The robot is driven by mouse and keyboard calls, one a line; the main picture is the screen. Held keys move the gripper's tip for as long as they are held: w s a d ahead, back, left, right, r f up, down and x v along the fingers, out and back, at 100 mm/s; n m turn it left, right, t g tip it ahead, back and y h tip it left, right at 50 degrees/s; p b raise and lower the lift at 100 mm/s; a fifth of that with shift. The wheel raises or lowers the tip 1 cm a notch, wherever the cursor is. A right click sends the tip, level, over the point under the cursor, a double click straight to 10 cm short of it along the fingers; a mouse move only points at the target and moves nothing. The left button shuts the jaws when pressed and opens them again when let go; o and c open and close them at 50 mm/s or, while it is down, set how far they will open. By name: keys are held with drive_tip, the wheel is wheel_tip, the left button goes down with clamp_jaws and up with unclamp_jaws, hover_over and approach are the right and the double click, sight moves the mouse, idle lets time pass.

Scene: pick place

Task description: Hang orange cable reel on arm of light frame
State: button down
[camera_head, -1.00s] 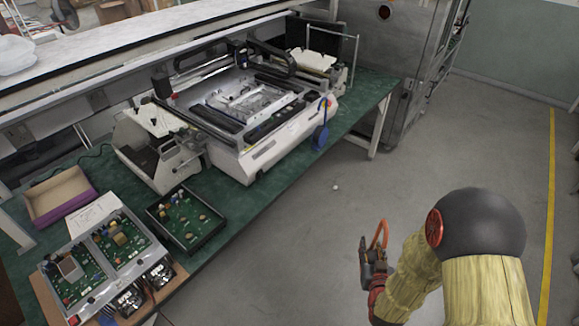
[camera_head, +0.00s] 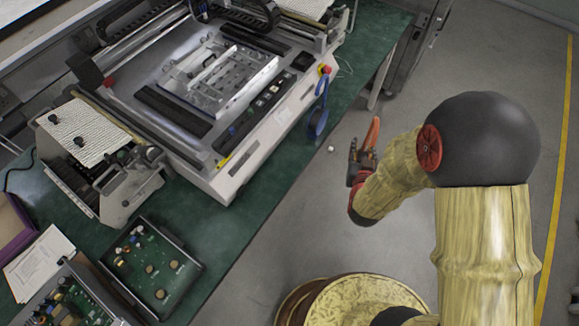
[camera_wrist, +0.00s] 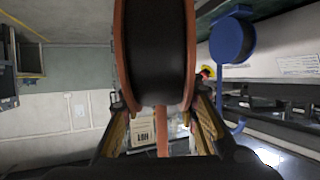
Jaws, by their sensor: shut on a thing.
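My gripper (camera_head: 358,165) is shut on the orange cable reel (camera_head: 372,134) and holds it up in the air over the floor, to the right of the green bench. In the wrist view the reel (camera_wrist: 122,60) fills the upper middle, with orange flanges on both sides of a wound black cable. The fingers of my gripper (camera_wrist: 163,125) stand on either side of its lower part. A thin light upright (camera_head: 353,16), possibly part of the light frame, shows at the top behind the machine. I cannot make out its arm.
The green bench (camera_head: 268,226) carries a large white machine (camera_head: 246,160). A blue item (camera_head: 318,112) hangs at its right corner; a blue reel shows in the wrist view (camera_wrist: 229,41). A circuit-board tray (camera_head: 150,268) sits at the bench's front. Open floor lies right of the bench.

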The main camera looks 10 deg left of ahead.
drive_tip(key=s+a+r, duration=0.3)
drive_tip(key=a+r, duration=0.3)
drive_tip(key=a, duration=0.5)
drive_tip(key=s+a+r, duration=0.2)
drive_tip(key=s+a, duration=0.7)
drive_tip(key=s, duration=0.2)
drive_tip(key=shift+w+a+f+b, duration=0.65)
drive_tip(key=shift+w+f+b, duration=1)
drive_tip(key=shift+w+f, duration=0.55)
drive_tip(key=shift+w+a+f+b, duration=0.7)
drive_tip(key=shift+w+f+b, duration=0.9)
drive_tip(key=shift+w+f, duration=0.5)
drive_tip(key=shift+w+a+f+b, duration=0.65)
drive_tip(key=shift+w+f+b, duration=1)
drive_tip(key=shift+w+f, duration=0.55)
drive_tip(key=shift+r, duration=0.15)
drive_tip(key=c, duration=1.4)
unclamp_jaws()
drive_tip(key=shift+f, duration=0.2)
drive_tip(key=shift+o, duration=0.3)
